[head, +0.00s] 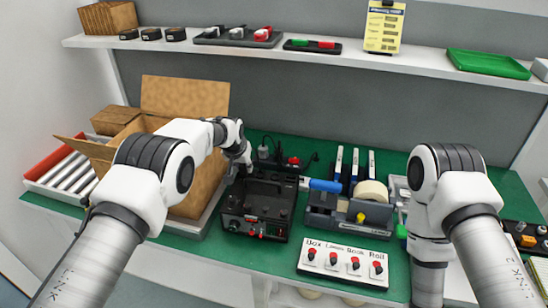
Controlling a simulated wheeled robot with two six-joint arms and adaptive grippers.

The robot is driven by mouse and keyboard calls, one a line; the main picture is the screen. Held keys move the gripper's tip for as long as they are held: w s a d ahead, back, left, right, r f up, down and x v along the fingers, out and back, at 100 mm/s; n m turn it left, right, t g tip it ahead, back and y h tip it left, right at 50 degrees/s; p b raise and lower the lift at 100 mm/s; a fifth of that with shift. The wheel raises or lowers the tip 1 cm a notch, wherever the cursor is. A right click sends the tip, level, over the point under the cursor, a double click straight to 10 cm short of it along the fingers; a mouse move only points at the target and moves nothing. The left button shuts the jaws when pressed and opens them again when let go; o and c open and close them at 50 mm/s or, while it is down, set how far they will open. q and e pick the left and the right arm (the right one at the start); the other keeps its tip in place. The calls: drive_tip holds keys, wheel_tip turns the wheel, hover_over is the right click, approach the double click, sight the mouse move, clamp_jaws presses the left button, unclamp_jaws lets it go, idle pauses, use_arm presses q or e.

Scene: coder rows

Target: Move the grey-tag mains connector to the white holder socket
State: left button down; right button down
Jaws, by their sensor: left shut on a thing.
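My left gripper (245,163) reaches down behind the black coder machine (258,208), at its back left corner. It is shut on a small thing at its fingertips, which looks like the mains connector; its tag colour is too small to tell. Dark plugs (263,151) and a black unit with a red button (293,162) stand just right of the gripper, with black cable beside them. I cannot make out which part is the white holder socket. My right arm comes in at the right, but its gripper is hidden behind its own links.
An open cardboard box (185,98) stands left of the coder. A shelf (300,52) runs above. The green bench is crowded.

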use_arm(q)
drive_tip(key=shift+r, duration=0.15)
drive_tip(key=shift+r+p, duration=0.95)
drive_tip(key=shift+r, duration=0.6)
